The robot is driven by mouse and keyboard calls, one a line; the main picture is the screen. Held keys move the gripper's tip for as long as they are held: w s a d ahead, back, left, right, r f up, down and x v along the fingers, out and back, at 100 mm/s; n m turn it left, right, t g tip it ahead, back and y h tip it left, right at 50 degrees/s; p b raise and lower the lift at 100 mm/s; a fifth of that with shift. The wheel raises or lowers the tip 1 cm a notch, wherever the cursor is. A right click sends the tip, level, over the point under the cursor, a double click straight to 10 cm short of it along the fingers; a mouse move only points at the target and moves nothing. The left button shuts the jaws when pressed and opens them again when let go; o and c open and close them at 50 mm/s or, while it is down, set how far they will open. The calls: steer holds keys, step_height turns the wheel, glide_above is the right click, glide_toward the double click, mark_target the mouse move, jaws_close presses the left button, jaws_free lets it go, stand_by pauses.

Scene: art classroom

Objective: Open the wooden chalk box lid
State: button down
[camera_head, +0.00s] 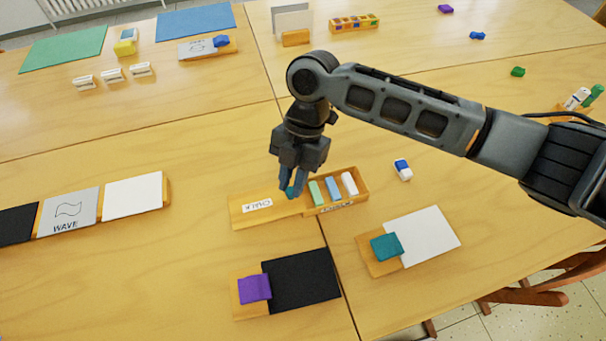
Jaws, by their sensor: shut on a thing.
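The wooden chalk box (362,181) stands near the middle of the table. Its wooden lid (240,217), labelled "CHALK", extends to the left of the box. The right part of the box is uncovered and shows green, blue and white chalk sticks (332,190) side by side. My gripper (291,190) points down at the right part of the lid, just left of the green chalk. Its fingers are shut on a small teal knob there, mostly hidden by the fingers. The seam between lid and box is partly hidden.
A black card with a purple block (255,288) and a white card with a teal block (386,246) lie in front. A blue and white eraser (403,169) lies right of the box. The table left of the lid is clear.

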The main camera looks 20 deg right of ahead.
steer(key=c, duration=1)
jaws_free()
steer(key=v, duration=0.8)
steer(key=shift+b, duration=0.4)
steer(key=shift+a+f, duration=0.1)
